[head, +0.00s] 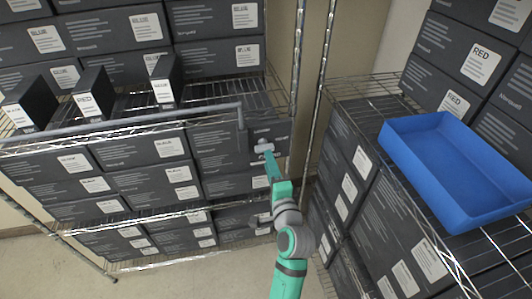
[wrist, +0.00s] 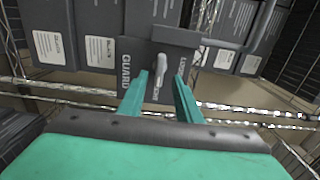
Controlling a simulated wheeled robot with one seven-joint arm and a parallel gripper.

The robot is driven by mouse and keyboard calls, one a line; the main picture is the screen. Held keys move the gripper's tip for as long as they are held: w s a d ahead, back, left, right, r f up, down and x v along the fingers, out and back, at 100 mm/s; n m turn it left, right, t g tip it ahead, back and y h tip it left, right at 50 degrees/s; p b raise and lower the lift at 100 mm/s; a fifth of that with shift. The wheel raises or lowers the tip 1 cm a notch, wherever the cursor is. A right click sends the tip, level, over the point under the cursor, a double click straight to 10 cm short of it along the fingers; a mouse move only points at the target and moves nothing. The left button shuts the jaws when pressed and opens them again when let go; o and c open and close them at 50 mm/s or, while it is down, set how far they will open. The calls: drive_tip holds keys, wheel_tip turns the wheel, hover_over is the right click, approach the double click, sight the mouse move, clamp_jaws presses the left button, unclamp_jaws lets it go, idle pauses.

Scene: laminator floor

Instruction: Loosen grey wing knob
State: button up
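The grey wing knob (head: 264,147) sits on a dark panel (head: 283,132) at the right end of the left rack. In the wrist view the knob (wrist: 160,63) stands out from the panel, which carries white lettering including "GUARD". My gripper (head: 269,158) reaches up to the knob. In the wrist view its two teal fingers (wrist: 162,76) are apart, one on each side of the knob's line, with visible gaps. The knob is just beyond or between the fingertips; I cannot tell the exact depth. No contact shows.
A grey guard bar (head: 130,124) runs along the left rack's front, below three upright dark boxes (head: 97,93). Stacked dark boxes fill the racks. A blue tray (head: 455,170) sits on the right rack. Wire shelf edges and posts lie close around my arm.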

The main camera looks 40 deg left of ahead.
sight(264, 146)
drive_tip(key=shift+x, duration=2.6)
drive_tip(key=shift+c, duration=0.7)
clamp_jaws()
